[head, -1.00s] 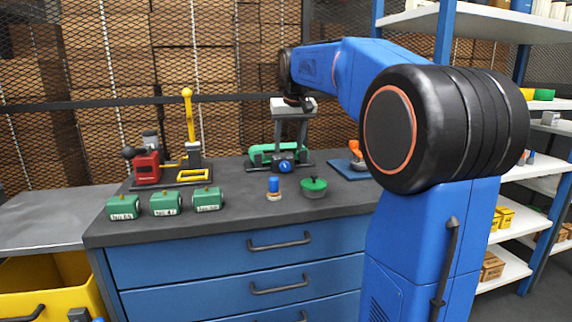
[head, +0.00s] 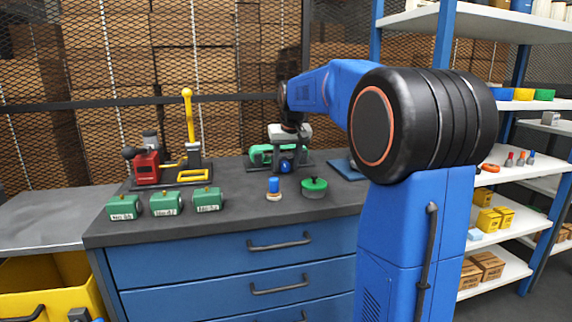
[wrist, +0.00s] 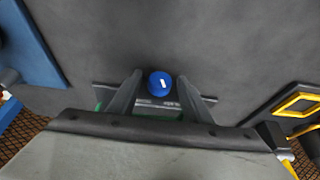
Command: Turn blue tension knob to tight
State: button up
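The blue tension knob (head: 286,166) is on the front of a green machine (head: 260,153) at the back of the bench. In the wrist view the round blue knob (wrist: 154,87) shows a short white mark and sits between my two fingers. My gripper (head: 288,158) is low at the machine, with its fingers apart on either side of the knob. In the wrist view my gripper (wrist: 160,76) shows gaps between both fingers and the knob. Much of the green machine is hidden behind my gripper, and I cannot read any tight marking.
A red and yellow clamp device (head: 146,166) stands at the back left. Several green labelled blocks (head: 166,204) line the front left. A blue-topped peg (head: 273,188) and a green-lidded pot (head: 314,187) stand on the bench before the machine. A blue plate (head: 345,169) lies to its right.

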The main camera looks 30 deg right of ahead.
jog(key=c, duration=0.8)
jog(key=shift+d+y, duration=0.25)
jog(key=shift+y, duration=0.55)
jog(key=shift+m+t+y, duration=0.3)
jog(key=shift+t+y, duration=0.1)
jog(key=shift+y, duration=0.2)
jog(key=o, duration=1)
jog(key=shift+s, duration=0.1)
jog(key=v, duration=1.7)
jog(key=shift+r, duration=0.15)
